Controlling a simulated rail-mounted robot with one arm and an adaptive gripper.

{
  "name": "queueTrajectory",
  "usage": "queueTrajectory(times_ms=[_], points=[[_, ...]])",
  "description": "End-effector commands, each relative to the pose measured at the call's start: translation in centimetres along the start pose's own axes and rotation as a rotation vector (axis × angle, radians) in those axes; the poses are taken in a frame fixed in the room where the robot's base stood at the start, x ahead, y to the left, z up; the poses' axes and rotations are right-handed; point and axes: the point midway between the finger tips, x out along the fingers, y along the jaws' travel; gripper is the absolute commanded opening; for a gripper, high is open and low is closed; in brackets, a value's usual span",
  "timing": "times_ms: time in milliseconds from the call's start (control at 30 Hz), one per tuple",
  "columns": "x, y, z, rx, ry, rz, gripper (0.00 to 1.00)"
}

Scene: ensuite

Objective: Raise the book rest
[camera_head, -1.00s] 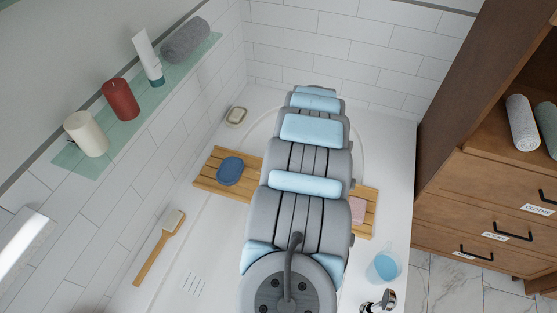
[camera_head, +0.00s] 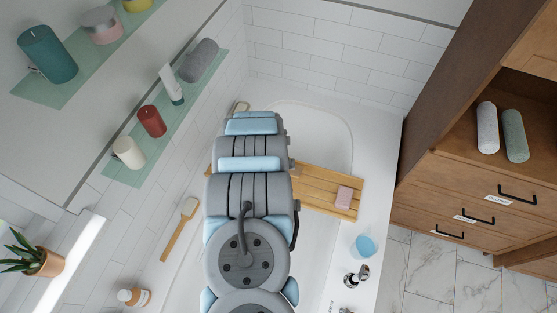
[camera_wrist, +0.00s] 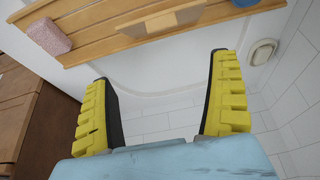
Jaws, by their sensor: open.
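The wooden bath tray (camera_head: 315,190) lies across the white tub in the head view, its left part mostly hidden behind my arm. In the wrist view the tray (camera_wrist: 100,40) crosses the top of the picture. A light wooden flap or ledge (camera_wrist: 160,22) at its middle looks like the book rest; it seems to lie low, but its angle is unclear. My gripper (camera_wrist: 160,68) has its yellow fingers wide apart with nothing between them. The tray and flap appear beyond the fingertips, apart from them. The gripper is hidden by my arm in the head view.
Pink soap (camera_head: 344,196) sits on the tray's right end. A blue cup (camera_head: 364,246) and tap (camera_head: 356,275) are on the tub's rim. A brush (camera_head: 180,229) lies on the left rim. Glass shelves are on the left; a wooden cabinet (camera_head: 480,190) stands right.

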Motion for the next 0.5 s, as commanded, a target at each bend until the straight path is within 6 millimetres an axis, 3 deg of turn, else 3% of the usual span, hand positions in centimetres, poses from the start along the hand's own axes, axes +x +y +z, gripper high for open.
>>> queueTrajectory(times_ms=[167, 500], points=[[0.1, -0.4, 0.4, -0.030, -0.001, -0.011, 0.91], [2.3, -0.4, 0.4, -0.025, 0.001, -0.011, 0.91]])
